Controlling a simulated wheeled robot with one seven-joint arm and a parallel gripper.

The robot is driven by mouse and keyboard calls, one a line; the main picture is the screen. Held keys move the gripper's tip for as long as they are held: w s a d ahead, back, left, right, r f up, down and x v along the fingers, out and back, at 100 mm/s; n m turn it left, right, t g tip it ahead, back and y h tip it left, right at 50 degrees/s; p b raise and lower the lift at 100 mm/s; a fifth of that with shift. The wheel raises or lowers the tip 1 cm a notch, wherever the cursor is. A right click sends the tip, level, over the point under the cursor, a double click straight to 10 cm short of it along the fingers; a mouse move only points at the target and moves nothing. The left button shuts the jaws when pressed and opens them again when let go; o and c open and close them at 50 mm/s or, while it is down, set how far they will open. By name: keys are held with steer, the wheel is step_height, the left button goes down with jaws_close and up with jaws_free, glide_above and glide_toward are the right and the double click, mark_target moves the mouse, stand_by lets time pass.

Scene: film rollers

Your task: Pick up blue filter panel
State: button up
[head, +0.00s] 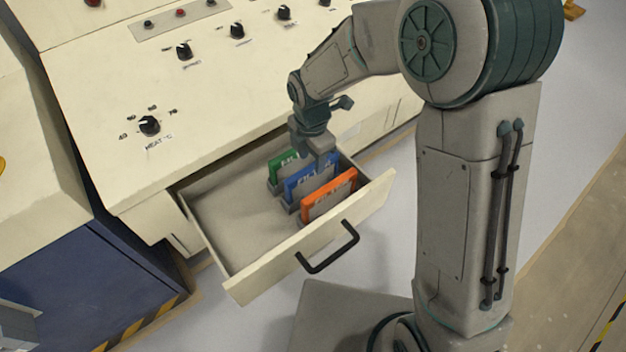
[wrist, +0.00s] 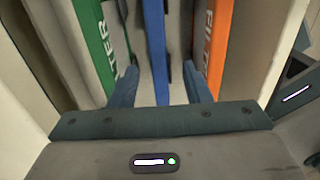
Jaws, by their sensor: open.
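The blue filter panel (head: 311,182) stands upright in the open drawer, between a green panel (head: 283,165) and an orange panel (head: 329,196). My gripper (head: 318,160) is right above the blue panel, pointing down. In the wrist view the open fingers (wrist: 160,88) lie either side of the blue panel (wrist: 155,50), one toward the green panel (wrist: 95,45) and one toward the orange panel (wrist: 209,45). Gaps show between the fingers and the blue panel. My gripper and wrist hide part of its top in the head view.
The cream drawer (head: 225,215) is pulled out, with a black handle (head: 328,248) on its front. Its left part is empty. The control console (head: 215,90) with several knobs rises behind it.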

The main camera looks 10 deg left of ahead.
mark_target(312, 166)
step_height(312, 166, down, 5)
steer(key=shift+w+r, duration=0.15)
jaws_close()
